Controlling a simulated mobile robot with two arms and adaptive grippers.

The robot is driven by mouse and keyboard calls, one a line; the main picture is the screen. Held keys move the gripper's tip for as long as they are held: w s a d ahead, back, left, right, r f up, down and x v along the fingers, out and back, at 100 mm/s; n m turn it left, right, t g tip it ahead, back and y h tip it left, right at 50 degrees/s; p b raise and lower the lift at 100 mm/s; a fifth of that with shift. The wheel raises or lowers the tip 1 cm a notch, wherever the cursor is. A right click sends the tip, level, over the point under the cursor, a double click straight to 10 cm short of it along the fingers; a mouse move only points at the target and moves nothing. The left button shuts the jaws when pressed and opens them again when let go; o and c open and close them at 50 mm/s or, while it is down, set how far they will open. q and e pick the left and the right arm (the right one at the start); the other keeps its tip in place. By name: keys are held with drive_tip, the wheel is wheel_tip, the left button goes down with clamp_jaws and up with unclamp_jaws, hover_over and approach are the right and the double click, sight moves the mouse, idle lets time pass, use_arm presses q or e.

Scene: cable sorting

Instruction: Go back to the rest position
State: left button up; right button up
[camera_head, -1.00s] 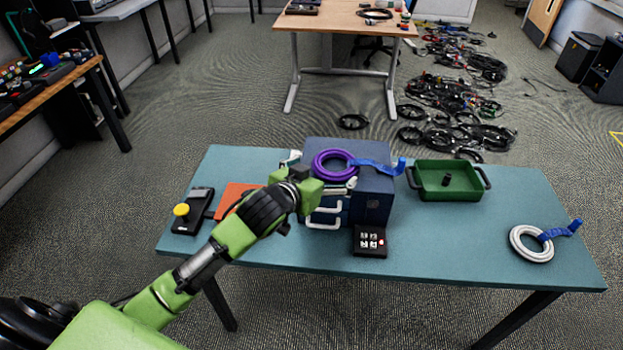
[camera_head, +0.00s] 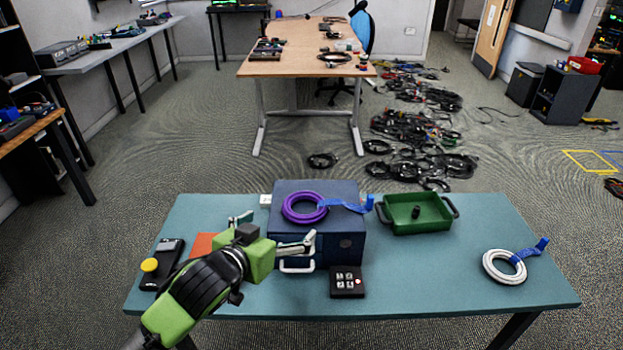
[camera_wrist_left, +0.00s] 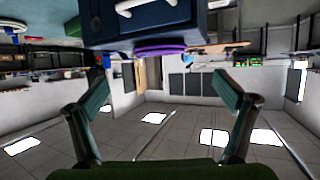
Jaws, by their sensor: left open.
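My left gripper (camera_head: 276,232) is open and empty in front of the blue drawer box (camera_head: 345,249) on the teal table. Its arm comes in from the lower left. In the left wrist view the two fingers (camera_wrist_left: 160,120) stand wide apart with nothing between them. That view looks upside down, with the blue box (camera_wrist_left: 150,32) at the top. A purple cable coil (camera_head: 303,208) with a blue strap lies on top of the box; its edge also shows in the wrist view (camera_wrist_left: 160,50). My right gripper is not in view.
A green tray (camera_head: 388,228) with a small black item stands right of the box. A white coil (camera_head: 503,267) with a blue strap lies at the table's right. A keypad (camera_head: 346,282) sits in front. A black device with a yellow knob (camera_head: 150,265) lies left.

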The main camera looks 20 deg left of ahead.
use_arm(q)
drive_tip(key=s+f+g, duration=0.3)
drive_tip(key=s+f, duration=0.4)
drive_tip(key=s, duration=0.3)
drive_tip(key=s+d+f+g+y, duration=0.1)
drive_tip(key=s+f+g, duration=0.4)
drive_tip(key=s, duration=0.4)
drive_tip(key=s+f+g, duration=0.2)
drive_tip(key=s+f, duration=0.6)
drive_tip(key=s, duration=0.2)
wheel_tip(320, 180, down, 25)
drive_tip(key=m+g, duration=0.1)
drive_tip(key=s+a+f+g, duration=0.1)
drive_tip(key=s+a+f, duration=0.1)
drive_tip(key=s+f, duration=1.5)
drive_tip(key=shift+s+a+g, duration=0.3)
drive_tip(key=shift+s+a, duration=0.05)
drive_tip(key=shift+s, duration=0.05)
